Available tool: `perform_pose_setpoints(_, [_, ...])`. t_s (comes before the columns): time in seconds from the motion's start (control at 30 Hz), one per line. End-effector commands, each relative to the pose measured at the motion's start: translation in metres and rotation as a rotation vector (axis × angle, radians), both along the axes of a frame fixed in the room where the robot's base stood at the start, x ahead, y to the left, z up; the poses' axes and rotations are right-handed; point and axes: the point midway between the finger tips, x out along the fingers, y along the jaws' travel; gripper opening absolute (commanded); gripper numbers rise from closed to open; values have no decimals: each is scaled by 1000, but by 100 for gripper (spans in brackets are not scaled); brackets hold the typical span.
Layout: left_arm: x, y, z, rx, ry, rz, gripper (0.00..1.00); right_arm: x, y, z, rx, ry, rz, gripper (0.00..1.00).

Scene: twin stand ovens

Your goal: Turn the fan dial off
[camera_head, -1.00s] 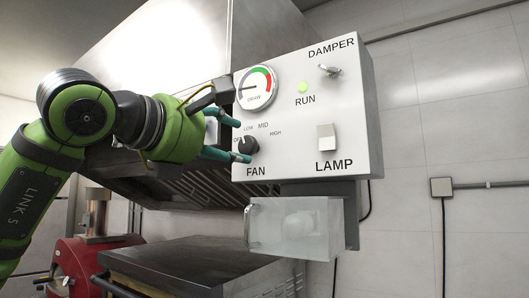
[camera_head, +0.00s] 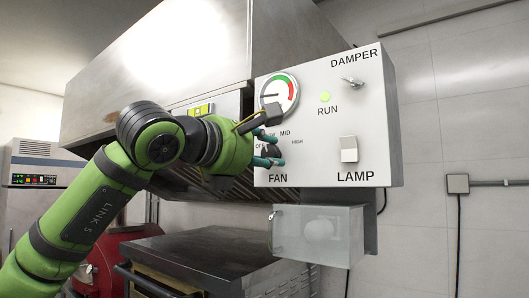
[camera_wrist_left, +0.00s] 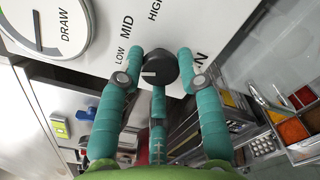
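The black fan dial (camera_head: 268,152) is on the white control panel (camera_head: 322,108), above the word FAN, with OFF, LOW, MID and HIGH marks around it. In the left wrist view the dial (camera_wrist_left: 160,67) shows a white mark that points left, below the word LOW; the OFF mark is hidden there, so I cannot tell the exact setting. My left gripper (camera_head: 270,149) is at the dial. Its teal fingers (camera_wrist_left: 159,72) are spread around the dial, apart from each other; I cannot tell whether they touch it. My right gripper is out of view.
The draw gauge (camera_head: 279,94) is just above the gripper. The damper toggle (camera_head: 353,82), green run light (camera_head: 325,97) and lamp switch (camera_head: 348,148) are to the right. A clear lamp box (camera_head: 325,235) hangs below. Ingredient bins (camera_wrist_left: 293,129) show in the wrist view.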

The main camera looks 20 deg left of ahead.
Motion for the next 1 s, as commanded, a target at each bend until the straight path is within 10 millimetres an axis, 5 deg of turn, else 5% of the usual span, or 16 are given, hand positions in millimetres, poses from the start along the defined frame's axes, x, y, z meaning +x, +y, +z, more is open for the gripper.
perform_pose_setpoints(0.2, [0,1,1,-6,-2,2,4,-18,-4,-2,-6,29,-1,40])
perform_pose_setpoints(1.0, [0,1,1,-470,161,0,4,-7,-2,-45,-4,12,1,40])
